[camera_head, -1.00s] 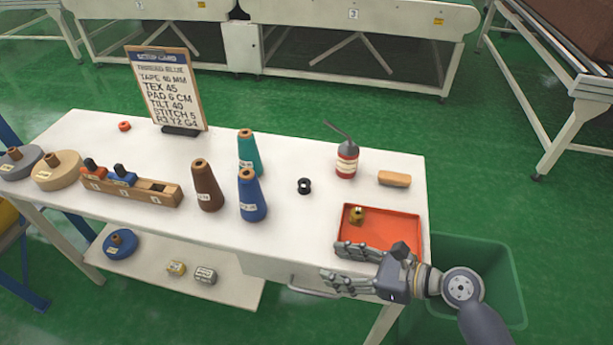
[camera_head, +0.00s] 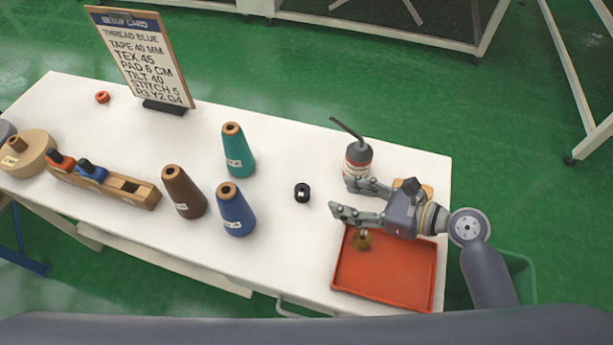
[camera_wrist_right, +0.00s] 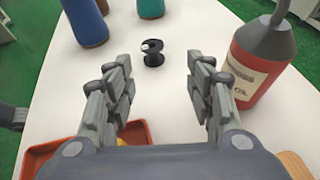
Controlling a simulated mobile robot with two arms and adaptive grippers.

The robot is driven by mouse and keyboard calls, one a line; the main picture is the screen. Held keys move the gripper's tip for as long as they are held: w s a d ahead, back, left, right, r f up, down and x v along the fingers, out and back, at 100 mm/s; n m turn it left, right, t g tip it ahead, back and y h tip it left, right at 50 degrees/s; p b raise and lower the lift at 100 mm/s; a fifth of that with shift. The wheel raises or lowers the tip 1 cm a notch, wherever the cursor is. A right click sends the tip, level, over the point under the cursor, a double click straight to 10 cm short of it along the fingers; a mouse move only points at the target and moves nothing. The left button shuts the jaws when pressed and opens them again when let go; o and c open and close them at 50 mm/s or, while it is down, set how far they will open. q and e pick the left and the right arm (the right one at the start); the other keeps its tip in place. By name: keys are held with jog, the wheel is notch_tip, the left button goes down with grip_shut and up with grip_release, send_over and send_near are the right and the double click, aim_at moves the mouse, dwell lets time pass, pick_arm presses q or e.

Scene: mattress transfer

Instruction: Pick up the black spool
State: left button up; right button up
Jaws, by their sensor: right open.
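The black spool (camera_head: 302,192) stands on the white table, right of the blue cone and apart from other things. It also shows in the right wrist view (camera_wrist_right: 152,52), upright, ahead of the fingers and between their lines. My right gripper (camera_head: 341,198) is open and empty, to the right of the spool with its fingers pointing left toward it. In the right wrist view its two fingers (camera_wrist_right: 160,88) are spread apart with bare table between them. My left gripper is not in view.
A red oil bottle (camera_head: 358,161) stands close beside my right gripper. A red tray (camera_head: 385,280) holding a small brass part (camera_head: 362,239) lies below it. Blue (camera_head: 236,213), teal (camera_head: 238,155) and brown (camera_head: 184,194) cones stand left of the spool. Bare table surrounds the spool.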

aim_at(306, 191)
jog(key=x, duration=0.4)
jog(key=shift+s+a, duration=0.15)
jog(key=shift+a, duration=0.3)
jog(key=shift+a+f, duration=0.15)
jog(key=shift+a, duration=0.1)
jog(key=x, duration=0.5)
jog(key=shift+s+a, duration=0.1)
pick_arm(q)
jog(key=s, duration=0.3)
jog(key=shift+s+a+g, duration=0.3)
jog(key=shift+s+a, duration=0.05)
pick_arm(e)
jog(key=c, duration=1)
